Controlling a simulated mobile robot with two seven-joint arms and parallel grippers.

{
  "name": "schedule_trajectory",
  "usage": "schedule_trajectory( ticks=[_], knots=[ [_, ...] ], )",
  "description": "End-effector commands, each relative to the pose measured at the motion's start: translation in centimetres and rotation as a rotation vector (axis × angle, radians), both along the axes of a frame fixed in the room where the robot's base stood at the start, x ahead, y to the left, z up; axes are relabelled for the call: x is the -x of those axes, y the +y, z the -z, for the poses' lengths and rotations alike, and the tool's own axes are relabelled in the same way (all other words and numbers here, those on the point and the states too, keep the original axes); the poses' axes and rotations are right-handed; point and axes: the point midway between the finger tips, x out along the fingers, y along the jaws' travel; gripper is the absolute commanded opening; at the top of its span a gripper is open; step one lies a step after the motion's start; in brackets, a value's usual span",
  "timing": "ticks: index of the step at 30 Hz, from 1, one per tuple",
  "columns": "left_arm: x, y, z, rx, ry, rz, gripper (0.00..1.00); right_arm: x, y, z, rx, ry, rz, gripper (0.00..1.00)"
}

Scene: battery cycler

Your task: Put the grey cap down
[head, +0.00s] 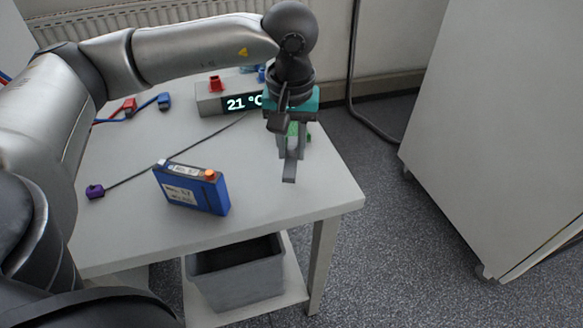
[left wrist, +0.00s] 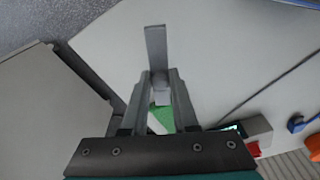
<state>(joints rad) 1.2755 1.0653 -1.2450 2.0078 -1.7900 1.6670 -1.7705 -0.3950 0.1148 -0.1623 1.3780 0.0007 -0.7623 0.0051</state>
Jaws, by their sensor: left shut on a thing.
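My left gripper (head: 291,150) is shut on the grey cap (head: 289,172), over the right part of the table. The cap has a long flat tab, which points towards the front in the head view. In the left wrist view the cap (left wrist: 155,45) sits between the fingertips (left wrist: 160,82) with its tab sticking out beyond them. I cannot tell whether the cap touches the table. A green patch or thing (left wrist: 164,118) shows behind the cap between the fingers; its shape is mostly hidden. My right gripper is not in view.
A blue battery (head: 192,188) with an orange terminal stands on the table (head: 260,205). A purple plug (head: 95,191) on a dark cable lies left. Red (head: 129,104) and blue (head: 164,101) clips lie behind. A display box (head: 210,98) reads 21 °C. A grey bin (head: 238,275) sits below.

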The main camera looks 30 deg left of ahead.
Motion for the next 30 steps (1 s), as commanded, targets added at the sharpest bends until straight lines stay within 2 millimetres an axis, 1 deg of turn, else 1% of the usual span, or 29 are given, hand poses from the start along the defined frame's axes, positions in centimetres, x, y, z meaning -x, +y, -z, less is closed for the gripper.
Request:
schedule_trajectory(
  ticks=[1, 7, 12, 15, 30],
  knots=[
    [0.0, 0.0, 0.5, 0.0, 0.0, -0.001, 0.0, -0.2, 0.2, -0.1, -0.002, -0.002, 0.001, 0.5],
    [0.0, 0.0, 1.6, 0.0, 0.0, -0.001, 0.0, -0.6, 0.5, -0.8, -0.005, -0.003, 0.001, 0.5],
    [0.0, 0.0, 3.6, 0.0, 0.002, -0.001, 0.0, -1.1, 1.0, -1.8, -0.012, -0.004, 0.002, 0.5],
    [0.0, 0.0, 4.3, 0.0, 0.0, -0.001, 0.0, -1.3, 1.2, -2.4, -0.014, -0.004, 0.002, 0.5],
    [0.0, 0.0, 4.8, 0.001, 0.0, 0.0, 0.0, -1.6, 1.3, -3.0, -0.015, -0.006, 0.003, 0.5]
  ],
)
